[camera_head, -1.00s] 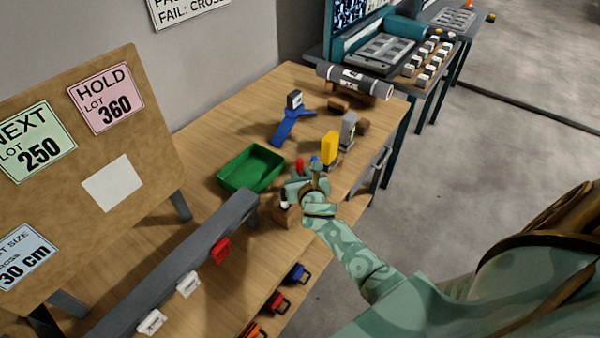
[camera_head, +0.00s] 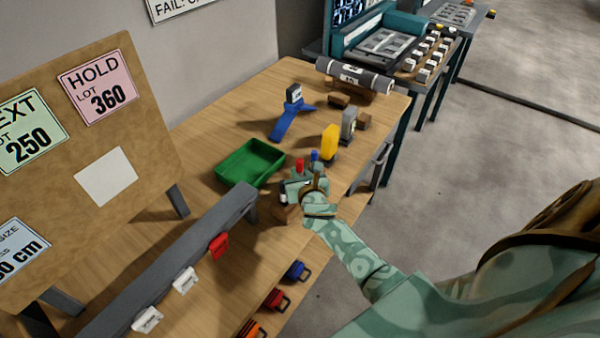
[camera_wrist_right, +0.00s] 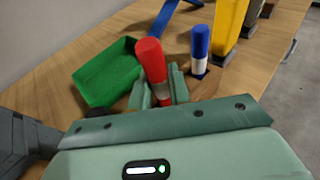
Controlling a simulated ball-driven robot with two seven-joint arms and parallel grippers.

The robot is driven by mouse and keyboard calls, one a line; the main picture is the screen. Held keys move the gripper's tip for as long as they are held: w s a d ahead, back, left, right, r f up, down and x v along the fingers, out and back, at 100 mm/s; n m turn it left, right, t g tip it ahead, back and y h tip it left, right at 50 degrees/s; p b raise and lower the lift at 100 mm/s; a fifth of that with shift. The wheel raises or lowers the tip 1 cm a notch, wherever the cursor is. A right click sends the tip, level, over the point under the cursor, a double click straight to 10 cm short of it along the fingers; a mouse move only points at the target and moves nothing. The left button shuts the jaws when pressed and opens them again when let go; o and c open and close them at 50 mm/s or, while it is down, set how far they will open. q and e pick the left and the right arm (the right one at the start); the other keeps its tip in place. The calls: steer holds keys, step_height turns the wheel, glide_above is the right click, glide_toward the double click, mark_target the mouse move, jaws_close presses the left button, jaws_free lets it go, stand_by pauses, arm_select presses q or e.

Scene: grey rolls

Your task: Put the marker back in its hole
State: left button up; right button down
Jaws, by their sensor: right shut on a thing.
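A red marker (camera_head: 299,166) stands nearly upright between the fingers of my right gripper (camera_head: 301,182). The right wrist view shows the red marker (camera_wrist_right: 152,62), with a white band low on it, and the gripper (camera_wrist_right: 160,90) shut on it. A wooden block (camera_head: 286,214) is just below the gripper. A blue marker (camera_head: 314,155) stands beside the red one; in the right wrist view the blue marker (camera_wrist_right: 201,42) is upright, apart from the fingers. The red marker's lower end is hidden, so I cannot tell whether it is in a hole. My left gripper is out of view.
A green tray (camera_head: 250,163) lies left of the gripper. A yellow object (camera_head: 330,142) and a grey one (camera_head: 348,124) stand behind it. A blue stand (camera_head: 290,117) is farther back. A grey rail (camera_head: 168,262) runs along the front left.

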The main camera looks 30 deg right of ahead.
steer(key=shift+f+b, duration=1.05)
steer(key=shift+f, duration=0.15)
steer(key=c, duration=1.2)
jaws_free()
steer(key=shift+c, duration=0.2)
steer(key=p+v, duration=0.3)
steer(key=v, duration=1.3)
steer(key=shift+s+p, duration=0.15)
steer(key=shift+p, duration=0.25)
